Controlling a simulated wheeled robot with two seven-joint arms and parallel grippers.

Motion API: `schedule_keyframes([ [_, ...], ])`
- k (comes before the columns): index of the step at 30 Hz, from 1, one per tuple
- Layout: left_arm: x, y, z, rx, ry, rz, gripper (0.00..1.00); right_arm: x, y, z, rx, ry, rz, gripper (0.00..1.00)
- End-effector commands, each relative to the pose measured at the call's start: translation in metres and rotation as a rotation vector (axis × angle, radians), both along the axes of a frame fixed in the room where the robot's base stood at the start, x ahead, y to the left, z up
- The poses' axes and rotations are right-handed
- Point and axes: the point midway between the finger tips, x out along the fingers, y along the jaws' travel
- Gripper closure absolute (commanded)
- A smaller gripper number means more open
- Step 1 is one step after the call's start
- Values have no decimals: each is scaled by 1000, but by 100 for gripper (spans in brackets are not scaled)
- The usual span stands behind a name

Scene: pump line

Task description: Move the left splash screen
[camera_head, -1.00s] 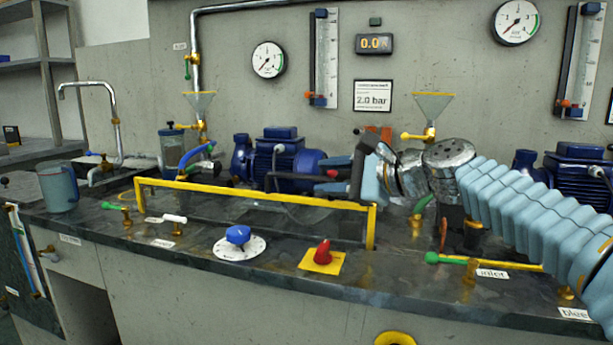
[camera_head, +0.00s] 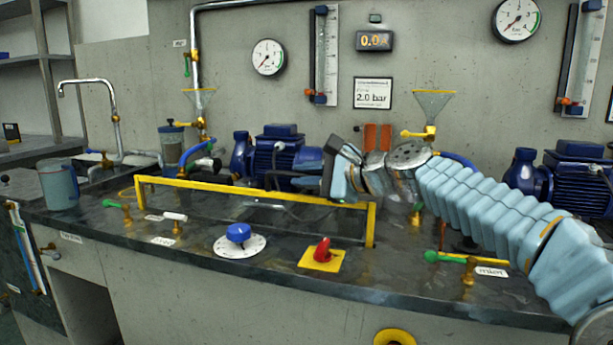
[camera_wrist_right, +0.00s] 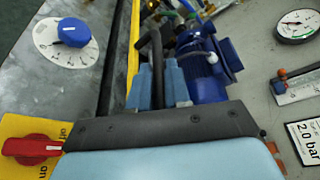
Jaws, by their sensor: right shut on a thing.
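The left splash screen (camera_head: 255,191) is a clear pane in a yellow frame, standing on the dark bench in front of the left blue pump. Its yellow edge also shows in the right wrist view (camera_wrist_right: 134,45), with a black bar handle (camera_wrist_right: 156,48) beside it. My right gripper (camera_wrist_right: 160,78) is shut on that handle, with its light blue fingers on either side of it. In the head view my right gripper (camera_head: 308,183) reaches in from the right at the frame's top, its fingertips partly hidden. My left gripper is out of view.
A blue knob (camera_head: 238,233) on a white dial and a red knob (camera_head: 322,250) on a yellow plate stand in front of the screen. The left blue pump (camera_head: 280,155) is close behind. Small valves (camera_head: 175,222) and a jug (camera_head: 59,186) are at left.

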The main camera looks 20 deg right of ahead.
Motion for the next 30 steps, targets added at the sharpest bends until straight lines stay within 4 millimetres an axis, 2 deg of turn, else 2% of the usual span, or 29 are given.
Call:
schedule_keyframes([
  [8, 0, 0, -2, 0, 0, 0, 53, 0, 0, -2, 0, 1, 1, 100],
  [15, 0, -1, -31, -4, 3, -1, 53, 0, 0, -38, 0, 2, 2, 100],
  [18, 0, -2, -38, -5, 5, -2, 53, 0, 0, -47, 0, 0, 1, 100],
  [26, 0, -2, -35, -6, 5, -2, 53, 0, 0, -44, 0, -1, 1, 100],
  [27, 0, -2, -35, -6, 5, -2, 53, 0, 0, -44, 0, -1, 1, 82],
  [30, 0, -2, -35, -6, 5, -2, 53, 0, 0, -44, 0, -1, 1, 66],
])
